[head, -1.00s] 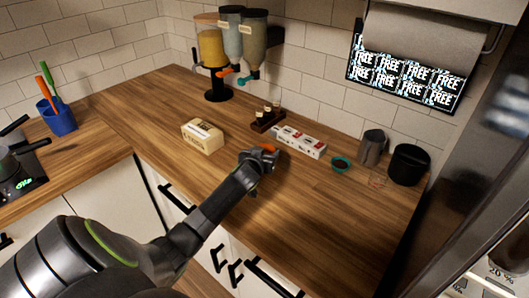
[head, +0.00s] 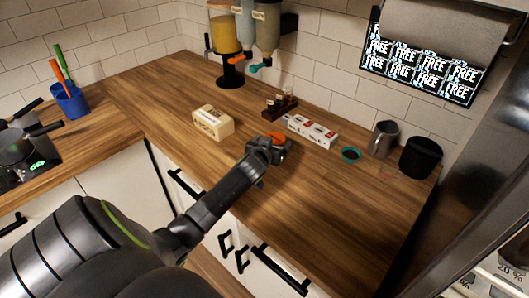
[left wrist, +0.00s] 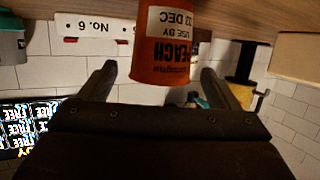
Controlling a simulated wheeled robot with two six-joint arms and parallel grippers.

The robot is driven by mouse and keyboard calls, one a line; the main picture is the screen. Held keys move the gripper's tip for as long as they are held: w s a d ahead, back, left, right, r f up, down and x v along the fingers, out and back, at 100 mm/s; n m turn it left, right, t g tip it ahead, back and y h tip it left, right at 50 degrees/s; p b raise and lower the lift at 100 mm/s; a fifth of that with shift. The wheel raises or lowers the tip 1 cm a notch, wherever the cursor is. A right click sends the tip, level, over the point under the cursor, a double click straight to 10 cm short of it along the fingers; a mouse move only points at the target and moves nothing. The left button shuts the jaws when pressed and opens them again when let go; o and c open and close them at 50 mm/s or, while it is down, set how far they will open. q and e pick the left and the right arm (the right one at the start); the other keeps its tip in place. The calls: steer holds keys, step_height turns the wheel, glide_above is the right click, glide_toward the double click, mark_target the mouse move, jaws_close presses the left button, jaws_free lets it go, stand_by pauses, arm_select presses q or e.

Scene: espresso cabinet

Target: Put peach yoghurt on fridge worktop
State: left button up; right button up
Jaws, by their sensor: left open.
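The peach yoghurt is an orange pot (left wrist: 170,45) with a white use-by label. It shows upside down in the left wrist view and is cut off by the top edge. In the head view only a bit of its orange (head: 277,136) shows at my left gripper (head: 270,146). My left gripper is open, and in the left wrist view its fingers (left wrist: 158,72) stand apart with the pot ahead, between their tips. I cannot tell whether they touch it. The pot is on or just above the wooden worktop (head: 330,195). My right gripper is not in view.
A white-and-red carton (head: 312,131), a teal-rimmed dish (head: 350,155), a grey jug (head: 383,140) and a black canister (head: 420,158) stand to the right. A cream block (head: 213,122) sits left of the gripper. The front right worktop is clear.

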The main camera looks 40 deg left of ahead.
arm_select(q)
steer(key=v, duration=0.9)
steer(key=shift+s+b, duration=0.2)
steer(key=shift+b, duration=0.25)
